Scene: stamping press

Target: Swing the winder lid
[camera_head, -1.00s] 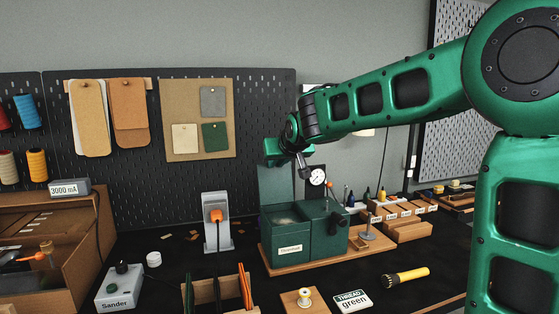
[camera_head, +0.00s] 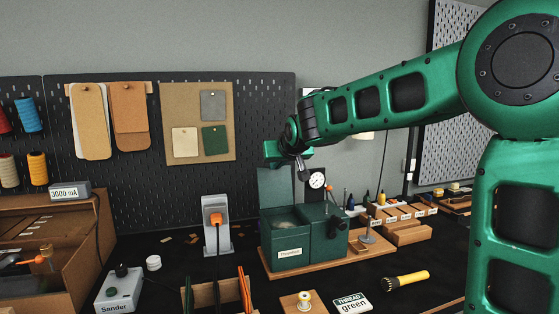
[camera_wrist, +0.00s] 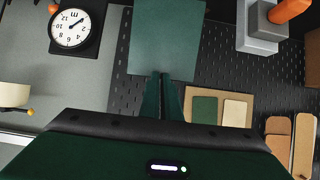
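The winder is a green box (camera_head: 326,243) with a label on its front, standing on a wooden board. Its flat green lid (camera_head: 276,187) stands upright at the back of the box, so the box is open on top. My gripper (camera_head: 284,160) is by the lid's upper edge. In the wrist view the lid (camera_wrist: 167,38) is a plain green panel ahead of my fingers. The two dark green fingers (camera_wrist: 161,76) are close together, with their tips at the lid's near edge. I cannot tell whether they touch it.
A round dial gauge (camera_head: 317,180) stands close to the right of the lid, and shows in the wrist view (camera_wrist: 73,31). A grey stand with an orange plug (camera_head: 216,221) is left of the winder. The pegboard (camera_head: 135,185) is behind. A flashlight (camera_head: 406,280) lies in front.

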